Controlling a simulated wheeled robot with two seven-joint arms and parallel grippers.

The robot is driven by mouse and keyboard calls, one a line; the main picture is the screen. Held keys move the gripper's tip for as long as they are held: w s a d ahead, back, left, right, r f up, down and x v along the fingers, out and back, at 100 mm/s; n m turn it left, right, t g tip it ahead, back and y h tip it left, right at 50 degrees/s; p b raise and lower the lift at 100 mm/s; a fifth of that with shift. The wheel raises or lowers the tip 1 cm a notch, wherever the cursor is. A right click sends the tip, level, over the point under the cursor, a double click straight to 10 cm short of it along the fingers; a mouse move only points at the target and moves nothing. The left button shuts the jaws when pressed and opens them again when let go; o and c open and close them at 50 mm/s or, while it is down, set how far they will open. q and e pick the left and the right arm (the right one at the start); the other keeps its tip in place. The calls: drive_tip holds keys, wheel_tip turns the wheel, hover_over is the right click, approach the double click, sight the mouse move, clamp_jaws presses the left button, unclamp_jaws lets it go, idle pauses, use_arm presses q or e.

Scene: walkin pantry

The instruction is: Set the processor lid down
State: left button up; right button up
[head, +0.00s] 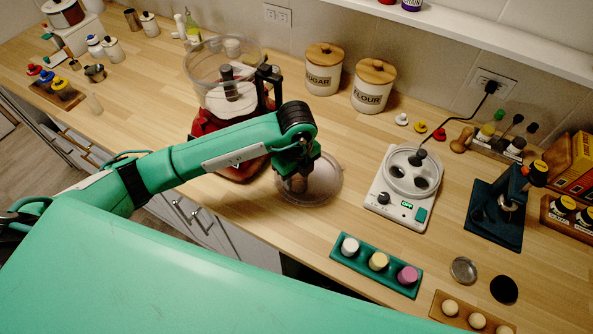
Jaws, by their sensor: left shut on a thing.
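The processor lid (322,184) is a clear round disc low over or on the wooden counter, right of the red food processor. I cannot tell whether it touches the counter. My left gripper (297,182) is directly above the lid's left part, shut on it; the fingertips are mostly hidden by the gripper body. The food processor (205,124) has a red base and a clear bowl (207,95) with a dark centre post, partly hidden behind my left arm. My right gripper is not in view.
A white device with a round top (383,205) stands right of the lid. A green tray (347,263) with three capped vials lies in front. Sugar (322,78) and flour (370,97) canisters stand behind. Bare counter (335,140) lies between lid and canisters.

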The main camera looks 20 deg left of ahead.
use_arm(q)
drive_tip(key=shift+f, duration=0.1)
drive_tip(key=shift+f, duration=0.2)
drive_tip(key=o, duration=1.1)
drive_tip(key=shift+r, duration=0.1)
drive_tip(key=shift+o, duration=0.2)
drive_tip(key=shift+r, duration=0.1)
drive_tip(key=shift+r, duration=0.2)
wheel_tip(320, 180, up, 12)
drive_tip(key=b, duration=0.2)
drive_tip(key=shift+f, duration=0.2)
